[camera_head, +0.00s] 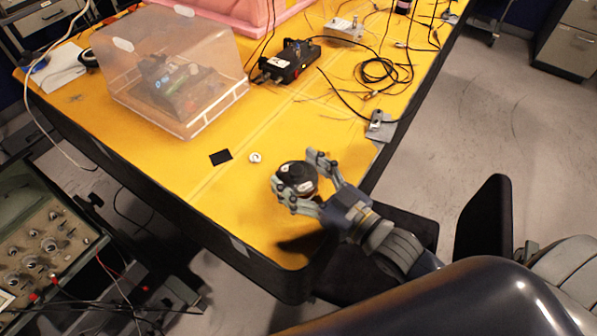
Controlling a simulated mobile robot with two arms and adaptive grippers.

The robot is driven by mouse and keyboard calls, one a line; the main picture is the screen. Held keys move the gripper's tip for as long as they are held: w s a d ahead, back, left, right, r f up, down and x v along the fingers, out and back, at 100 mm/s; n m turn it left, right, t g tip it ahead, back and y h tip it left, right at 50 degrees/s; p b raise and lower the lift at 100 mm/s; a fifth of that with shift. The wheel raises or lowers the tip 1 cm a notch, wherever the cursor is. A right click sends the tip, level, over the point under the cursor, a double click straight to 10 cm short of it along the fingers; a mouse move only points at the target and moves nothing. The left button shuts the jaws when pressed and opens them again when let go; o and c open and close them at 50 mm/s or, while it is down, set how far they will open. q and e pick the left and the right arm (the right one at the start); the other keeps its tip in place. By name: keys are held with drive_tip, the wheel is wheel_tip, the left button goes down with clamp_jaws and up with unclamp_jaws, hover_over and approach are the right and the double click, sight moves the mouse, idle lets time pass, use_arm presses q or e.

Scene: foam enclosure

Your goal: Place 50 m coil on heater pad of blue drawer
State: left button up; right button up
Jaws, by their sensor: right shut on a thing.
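A dark round coil (299,177) with a small white label is between the fingers of my right gripper (294,172), near the near right end of the yellow table (190,165). My right gripper is shut on it, with a finger on either side. I cannot tell whether the coil is clear of the tabletop. A small black square (221,157) lies flat to its left; I cannot tell if it is the heater pad. No blue drawer can be made out. My left gripper is not in view.
A small white ring-shaped item (255,157) lies between the black square and the coil. A clear plastic box (172,78) stands at the back left. A black device (290,62) and loose cables (380,72) lie farther back. The near left tabletop is clear.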

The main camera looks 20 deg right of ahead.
drive_tip(key=shift+f, duration=0.1)
drive_tip(key=o, duration=1.2)
